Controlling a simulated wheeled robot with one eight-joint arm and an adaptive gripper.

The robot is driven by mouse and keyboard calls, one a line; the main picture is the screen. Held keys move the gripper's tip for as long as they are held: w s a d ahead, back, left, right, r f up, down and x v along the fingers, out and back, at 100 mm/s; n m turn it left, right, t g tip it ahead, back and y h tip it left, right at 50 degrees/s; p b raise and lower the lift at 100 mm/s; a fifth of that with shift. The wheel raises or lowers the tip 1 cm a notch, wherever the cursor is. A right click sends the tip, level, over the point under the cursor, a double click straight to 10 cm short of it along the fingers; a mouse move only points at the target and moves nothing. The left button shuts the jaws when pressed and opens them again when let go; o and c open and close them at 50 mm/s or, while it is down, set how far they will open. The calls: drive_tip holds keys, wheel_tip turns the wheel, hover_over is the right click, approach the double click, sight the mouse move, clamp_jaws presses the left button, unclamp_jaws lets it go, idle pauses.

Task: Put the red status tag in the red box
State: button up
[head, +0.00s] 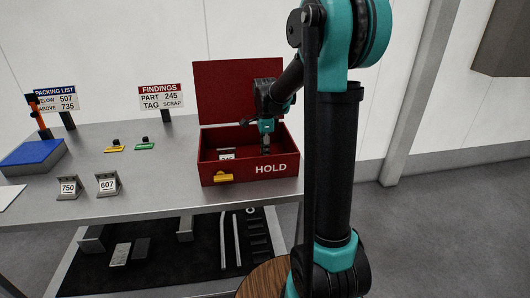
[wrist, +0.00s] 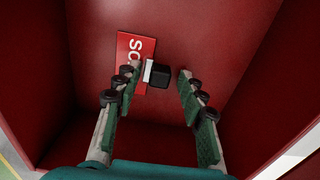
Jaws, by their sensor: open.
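The red box (head: 249,179), marked HOLD, stands on the bench with its lid raised. My gripper (head: 265,150) reaches down inside it. In the wrist view, the red status tag (wrist: 128,52) with white lettering lies against the box's red inner surface. Its black knob (wrist: 159,76) is between or just beyond the open fingertips of my gripper (wrist: 158,82), with a gap showing on the right side. I cannot tell if the left finger touches it. The tag cannot be made out in the head view.
A yellow tag (head: 115,149), a green tag (head: 144,146), blocks 750 (head: 68,188) and 607 (head: 108,186), and a blue pad (head: 33,153) are to the left.

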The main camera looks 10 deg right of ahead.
wheel_tip(320, 180, up, 12)
idle(0.6)
drive_tip(key=shift+r, duration=0.1)
idle(0.9)
